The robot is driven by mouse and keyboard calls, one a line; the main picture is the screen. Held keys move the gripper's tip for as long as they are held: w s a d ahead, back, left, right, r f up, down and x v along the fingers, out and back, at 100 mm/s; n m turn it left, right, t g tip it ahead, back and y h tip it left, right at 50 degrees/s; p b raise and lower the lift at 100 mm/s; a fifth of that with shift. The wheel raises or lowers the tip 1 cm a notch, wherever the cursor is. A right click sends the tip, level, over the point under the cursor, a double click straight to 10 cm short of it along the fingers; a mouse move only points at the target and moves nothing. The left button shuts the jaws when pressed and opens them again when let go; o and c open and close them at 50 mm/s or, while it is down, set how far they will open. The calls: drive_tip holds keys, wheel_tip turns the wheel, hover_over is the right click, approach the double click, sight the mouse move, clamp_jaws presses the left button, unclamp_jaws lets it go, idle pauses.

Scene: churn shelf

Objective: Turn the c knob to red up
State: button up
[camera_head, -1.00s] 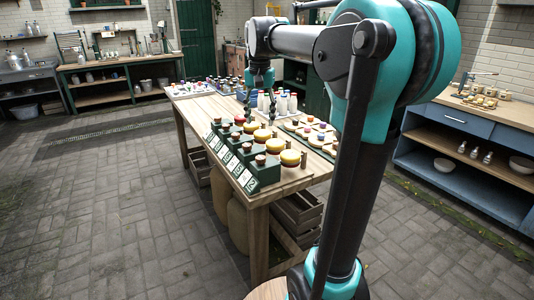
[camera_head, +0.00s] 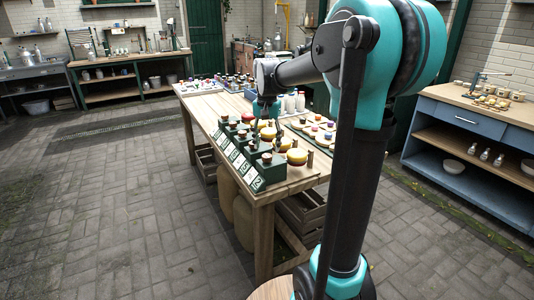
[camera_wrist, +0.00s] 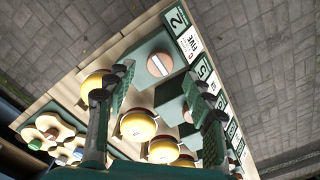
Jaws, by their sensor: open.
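A row of dark green boxes with round wooden-topped knobs stands along the bench's front edge; the nearest box (camera_head: 262,176) carries a white card. In the wrist view, the nearest knob (camera_wrist: 160,64) is a brown disc with a pale bar across it. I cannot make out any red mark on the knobs. My gripper (camera_wrist: 163,95) is open and empty above the row, its fingers spread over the boxes. It also shows in the head view (camera_head: 270,135), partly blurred with the boxes.
Yellow-topped round jars (camera_wrist: 138,126) stand close beside the boxes. White bottles (camera_head: 290,103) and a tray of small pieces (camera_head: 318,130) lie farther right on the wooden bench (camera_head: 290,184). A blue shelf unit (camera_head: 470,120) stands at right. Paved floor is open at left.

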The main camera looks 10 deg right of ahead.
sight(267, 156)
drive_tip(key=shift+f, duration=2)
drive_tip(key=shift+c, duration=0.3)
drive_tip(key=c, duration=1.1)
